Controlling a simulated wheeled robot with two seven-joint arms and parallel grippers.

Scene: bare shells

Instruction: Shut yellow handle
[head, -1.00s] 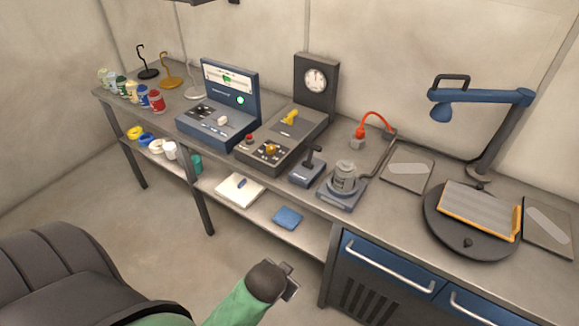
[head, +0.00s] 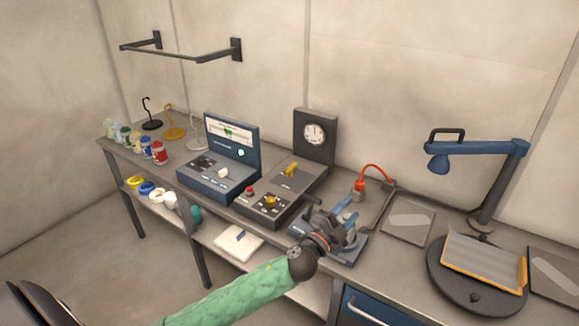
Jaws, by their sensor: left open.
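A small yellow handle (head: 290,169) stands up from a grey panel on the bench, in front of the upright dial gauge (head: 315,134). A second yellow part, a knob (head: 270,202), sits on the dark control box nearer the bench's front edge. My left gripper (head: 338,212) is open, to the right of and nearer than the yellow handle, and apart from it. It overlaps the joystick box and the grey motor in the picture, hiding much of both. I cannot tell whether it touches them. My right gripper is not in view.
A blue console (head: 215,180) stands left of the handle, and a red button (head: 250,191) is on the dark box. A red hooked cable (head: 361,184) is to the right. A blue lamp (head: 480,150) stands beyond a round turntable (head: 440,285). Jars line the left end.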

